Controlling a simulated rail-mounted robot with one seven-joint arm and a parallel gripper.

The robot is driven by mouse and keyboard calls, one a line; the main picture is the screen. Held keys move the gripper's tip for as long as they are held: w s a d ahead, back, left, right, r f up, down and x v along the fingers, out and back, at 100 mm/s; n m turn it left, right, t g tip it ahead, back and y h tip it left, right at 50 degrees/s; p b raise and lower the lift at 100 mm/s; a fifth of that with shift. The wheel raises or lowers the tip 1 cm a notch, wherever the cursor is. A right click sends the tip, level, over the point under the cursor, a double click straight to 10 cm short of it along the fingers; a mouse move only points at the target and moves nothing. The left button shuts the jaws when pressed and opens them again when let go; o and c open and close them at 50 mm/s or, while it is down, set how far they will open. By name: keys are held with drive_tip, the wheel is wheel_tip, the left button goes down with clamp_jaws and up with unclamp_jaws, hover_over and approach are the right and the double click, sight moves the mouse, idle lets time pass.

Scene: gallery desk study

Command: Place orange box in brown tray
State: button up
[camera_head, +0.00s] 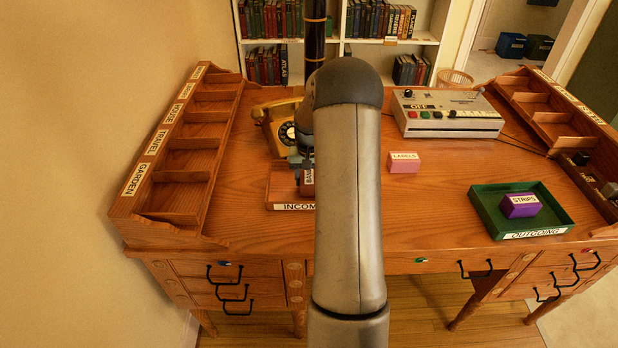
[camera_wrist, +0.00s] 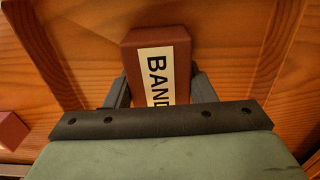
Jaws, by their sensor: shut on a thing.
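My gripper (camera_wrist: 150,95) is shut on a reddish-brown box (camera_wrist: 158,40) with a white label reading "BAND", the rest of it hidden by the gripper. No plainly orange box shows; this held one is the closest in colour. In the head view the held box (camera_head: 307,183) shows in part beside my arm, at the brown tray. The brown tray (camera_head: 280,186), labelled "INCOM…", stands on the desk left of centre, its right part hidden behind my arm. The box appears over or in this tray; I cannot tell whether it touches the floor.
A yellow telephone (camera_head: 270,122) stands behind the tray. A pink "LABELS" box (camera_head: 404,162) lies right of my arm. A green "OUTGOING" tray (camera_head: 487,212) holds a purple "STRIPS" box (camera_head: 520,205). A grey button console (camera_head: 447,113) stands behind. Pigeonhole racks line both sides.

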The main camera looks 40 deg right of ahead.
drive_tip(key=shift+f, duration=0.25)
drive_tip(key=o, duration=1)
drive_tip(key=shift+r, duration=0.1)
